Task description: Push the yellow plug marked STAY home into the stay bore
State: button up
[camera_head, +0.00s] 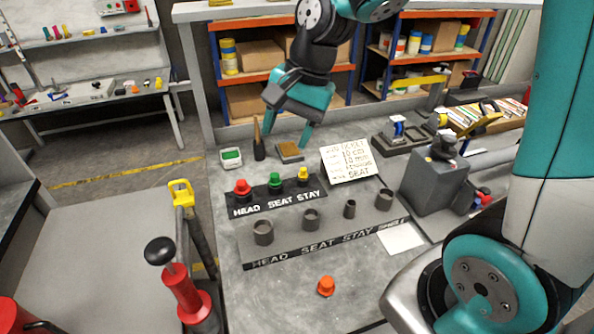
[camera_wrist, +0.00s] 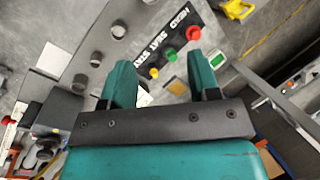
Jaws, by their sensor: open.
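The yellow plug (camera_head: 303,174) stands at the STAY end of a black rack (camera_head: 265,203), beside a green plug (camera_head: 274,180) and a red plug (camera_head: 242,187). In the wrist view the yellow plug (camera_wrist: 153,73) shows between my finger tips, at some distance beyond them. In front of the rack is a grey block (camera_head: 285,247) with a row of upright dark collars; the collar above its STAY lettering (camera_head: 350,208) looks empty. My gripper (camera_head: 288,133) is open and empty, raised behind the rack; it fills the lower wrist view (camera_wrist: 158,62).
A loose orange-red plug (camera_head: 326,286) sits on the bench in front of the block. A green-screened device (camera_head: 231,157) and a grey machine (camera_head: 433,182) flank the area. Yellow-topped post (camera_head: 181,193) stands left.

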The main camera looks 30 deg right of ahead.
jog(key=w+d+f+m, duration=0.3)
jog(key=w+d+m, duration=0.4)
jog(key=d+m, duration=0.15)
jog(key=m+h+p, duration=0.1)
jog(key=m, duration=0.6)
send_near(304, 169)
jog(key=shift+m, duration=0.25)
jog(key=p+x, duration=0.3)
jog(key=x, duration=0.1)
jog(key=shift+a+f+p, duration=0.1)
jog(key=shift+p, duration=0.2)
jog(key=shift+p+x, duration=1.45)
jog(key=shift+x, duration=1.55)
jog(key=shift+w, duration=0.1)
jog(key=c, duration=1)
